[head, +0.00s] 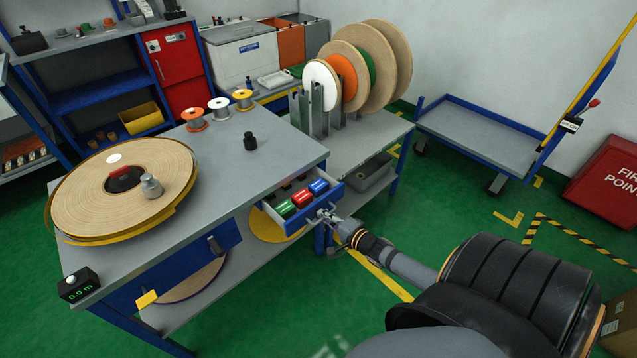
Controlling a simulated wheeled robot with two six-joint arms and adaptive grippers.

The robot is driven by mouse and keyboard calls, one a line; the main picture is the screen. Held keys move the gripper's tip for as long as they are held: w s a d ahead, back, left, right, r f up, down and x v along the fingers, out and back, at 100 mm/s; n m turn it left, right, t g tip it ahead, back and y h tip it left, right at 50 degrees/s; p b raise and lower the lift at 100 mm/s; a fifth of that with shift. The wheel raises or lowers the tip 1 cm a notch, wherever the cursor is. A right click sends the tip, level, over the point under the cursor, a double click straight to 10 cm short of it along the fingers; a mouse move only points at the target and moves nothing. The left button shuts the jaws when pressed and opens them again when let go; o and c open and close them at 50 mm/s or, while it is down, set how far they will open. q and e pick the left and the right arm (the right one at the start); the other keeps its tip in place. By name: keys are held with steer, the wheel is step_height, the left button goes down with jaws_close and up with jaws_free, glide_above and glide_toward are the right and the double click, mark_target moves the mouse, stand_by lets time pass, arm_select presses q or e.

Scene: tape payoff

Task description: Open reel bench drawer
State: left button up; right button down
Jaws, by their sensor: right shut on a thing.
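The reel bench (230,155) stands in the middle left with a grey top and blue frame. Its drawer (296,223) is pulled out from the bench's right part, and its inside shows green, red and blue items (302,198). My right gripper (325,217) is at the drawer's front and shut on its handle, which the fingers mostly hide. My right arm comes in from the lower right. My left gripper does not show.
A large tape reel (125,190) and a small black counter box (78,284) sit on the bench. Small spools (219,108) stand at its back. A blue trolley (485,140) stands at the right. Green floor in front of it is clear.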

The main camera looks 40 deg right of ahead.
steer(key=shift+f+p+v, duration=0.25)
steer(key=shift+p+v, duration=0.4)
steer(key=shift+v, duration=0.5)
steer(key=shift+f+p+v, duration=0.2)
steer(key=shift+p+v, duration=0.45)
steer(key=shift+v, duration=0.45)
steer(key=shift+s, duration=0.1)
steer(key=c, duration=1.7)
jaws_free()
steer(key=shift+c, duration=0.2)
steer(key=a+v, duration=0.1)
steer(key=v, duration=1.1)
steer(key=shift+d, duration=0.45)
